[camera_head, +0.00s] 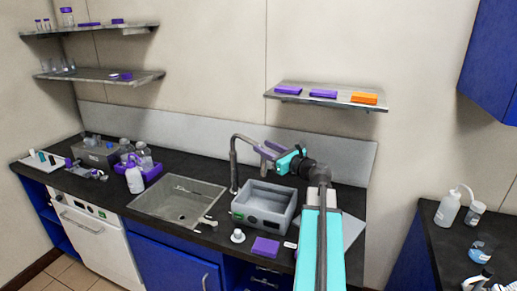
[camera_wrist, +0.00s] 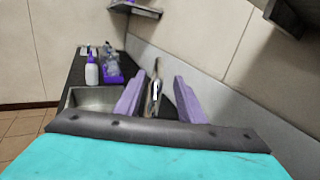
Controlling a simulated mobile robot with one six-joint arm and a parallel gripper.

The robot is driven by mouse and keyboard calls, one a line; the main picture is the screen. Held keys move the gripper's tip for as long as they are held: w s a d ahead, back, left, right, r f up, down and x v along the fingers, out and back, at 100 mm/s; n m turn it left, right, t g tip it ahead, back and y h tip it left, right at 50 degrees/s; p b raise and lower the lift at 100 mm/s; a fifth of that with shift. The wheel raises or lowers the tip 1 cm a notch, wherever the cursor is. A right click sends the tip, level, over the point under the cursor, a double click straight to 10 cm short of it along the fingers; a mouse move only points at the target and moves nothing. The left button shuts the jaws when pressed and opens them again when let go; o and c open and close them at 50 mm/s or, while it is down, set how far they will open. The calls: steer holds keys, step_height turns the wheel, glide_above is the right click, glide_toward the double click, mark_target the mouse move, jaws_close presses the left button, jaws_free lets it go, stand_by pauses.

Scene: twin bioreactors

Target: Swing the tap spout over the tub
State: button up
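The tap (camera_head: 234,165) is a dark grey post with a curved spout, standing on the counter between the sink and the tub. Its spout bends to the right, toward my gripper and the tub's back left side. The grey tub (camera_head: 250,216) is an open box with a control panel, right of the sink. My gripper (camera_head: 267,151) is above the tub's back edge, with purple fingers. In the wrist view, my gripper (camera_wrist: 159,88) is open, and the spout (camera_wrist: 154,93) shows between its fingers with gaps on both sides. The spout's end is partly hidden in the head view.
The sink (camera_head: 165,208) lies left of the tap. A purple box (camera_head: 265,247) and a small white item (camera_head: 238,236) sit before the tub. A wall shelf (camera_head: 290,98) hangs above my arm. A white bottle (camera_head: 134,179) stands farther left.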

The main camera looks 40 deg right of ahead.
steer(key=shift+s+d+b, duration=0.15)
steer(key=shift+s+b, duration=0.55)
steer(key=shift+s, duration=2.2)
